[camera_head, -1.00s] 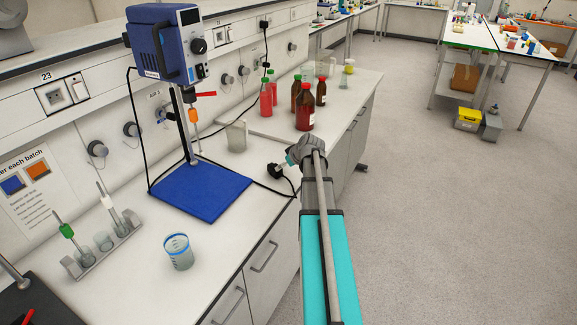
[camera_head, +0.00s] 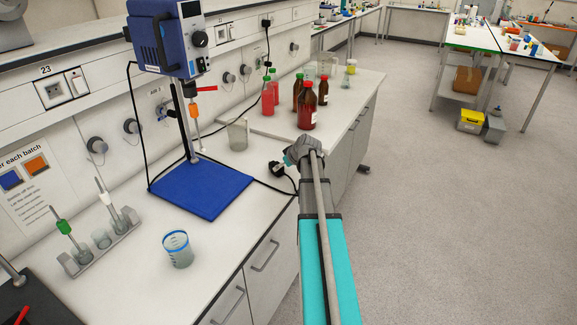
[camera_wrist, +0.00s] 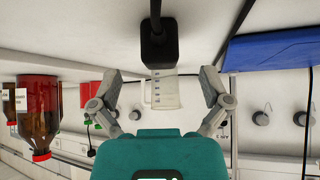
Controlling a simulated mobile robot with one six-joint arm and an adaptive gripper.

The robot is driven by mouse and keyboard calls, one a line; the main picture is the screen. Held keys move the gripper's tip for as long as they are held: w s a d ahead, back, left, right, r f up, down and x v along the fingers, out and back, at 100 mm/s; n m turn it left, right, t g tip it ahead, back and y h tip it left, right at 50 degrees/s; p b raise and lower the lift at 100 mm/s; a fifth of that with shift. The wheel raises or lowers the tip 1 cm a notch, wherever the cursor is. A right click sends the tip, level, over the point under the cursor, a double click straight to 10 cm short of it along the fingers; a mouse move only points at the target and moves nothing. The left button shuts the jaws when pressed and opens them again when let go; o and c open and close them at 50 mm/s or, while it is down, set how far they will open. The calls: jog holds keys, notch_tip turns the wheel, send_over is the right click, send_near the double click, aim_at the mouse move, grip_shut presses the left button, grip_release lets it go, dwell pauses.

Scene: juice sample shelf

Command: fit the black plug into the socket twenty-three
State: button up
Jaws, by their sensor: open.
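The black plug (camera_head: 276,168) is on the white bench by the front edge, its cable running from the blue stand. In the wrist view the plug (camera_wrist: 158,46) is upper middle, cable toward the top. My gripper (camera_wrist: 160,74) is open, with one finger to each side and clear space between each finger and the plug. In the head view my wrist hides the fingers, just right of the plug. Socket twenty-three (camera_head: 54,92) is on the wall panel at upper left, under the label 23, beside a switch. Its face looks empty. The plug's pins are not clear.
A glass beaker (camera_head: 238,134) stands behind the plug; red and brown bottles (camera_head: 307,108) stand to the right. The blue stand (camera_head: 200,188) with its mixer, a blue-rimmed beaker (camera_head: 177,249) and a tube rack (camera_head: 100,250) are to the left. Bare bench lies between stand and front edge.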

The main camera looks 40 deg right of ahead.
aim_at(275, 162)
jog(key=shift+b+x, duration=1.8)
jog(key=shift+x, duration=0.95)
grip_shut()
jog(key=shift+s+r+p, duration=0.15)
jog(key=shift+r+p, duration=2.4)
jog(key=shift+p, duration=0.05)
jog(key=shift+s+f, duration=0.1)
jog(key=shift+s, duration=0.05)
